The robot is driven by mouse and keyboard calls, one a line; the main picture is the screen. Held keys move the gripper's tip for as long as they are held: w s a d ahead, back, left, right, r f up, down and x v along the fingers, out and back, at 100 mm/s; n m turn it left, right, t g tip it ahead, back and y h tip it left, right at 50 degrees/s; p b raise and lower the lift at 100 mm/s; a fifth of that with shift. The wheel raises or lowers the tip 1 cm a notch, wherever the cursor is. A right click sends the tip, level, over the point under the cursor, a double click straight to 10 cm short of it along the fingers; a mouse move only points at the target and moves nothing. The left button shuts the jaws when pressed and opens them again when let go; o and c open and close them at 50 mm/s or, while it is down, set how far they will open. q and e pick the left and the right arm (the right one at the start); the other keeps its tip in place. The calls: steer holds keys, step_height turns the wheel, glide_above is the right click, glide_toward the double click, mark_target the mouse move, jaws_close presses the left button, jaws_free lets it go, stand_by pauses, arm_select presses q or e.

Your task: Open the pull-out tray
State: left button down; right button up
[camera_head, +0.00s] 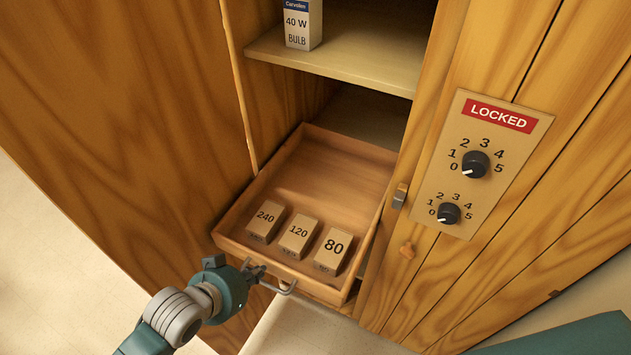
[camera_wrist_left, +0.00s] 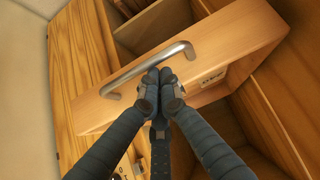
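The pull-out tray (camera_head: 335,150) is a shallow wooden drawer, standing well out of the cabinet, its inside in plain view. Its metal bar handle (camera_head: 284,288) is on the front panel and also crosses the left wrist view (camera_wrist_left: 126,83). My left gripper (camera_head: 262,272) is at the handle in front of the tray. In the left wrist view its dark fingers (camera_wrist_left: 158,75) are together, tips at the middle of the bar. The bar runs unbroken past the tips and does not appear clamped between them. My right gripper is not in view.
Three small boxes marked 240 (camera_head: 266,221), 120 (camera_head: 298,236) and 80 (camera_head: 334,250) stand in the tray. A bulb box (camera_head: 302,25) is on the shelf (camera_head: 350,55) above. A panel with two dials and a LOCKED sign (camera_head: 498,116) is at the right.

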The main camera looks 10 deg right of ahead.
arm_select(q)
steer(key=shift+s+a+f, duration=0.15)
steer(key=shift+s+a, duration=0.35)
steer(key=shift+s, duration=0.15)
steer(key=shift+w, duration=0.1)
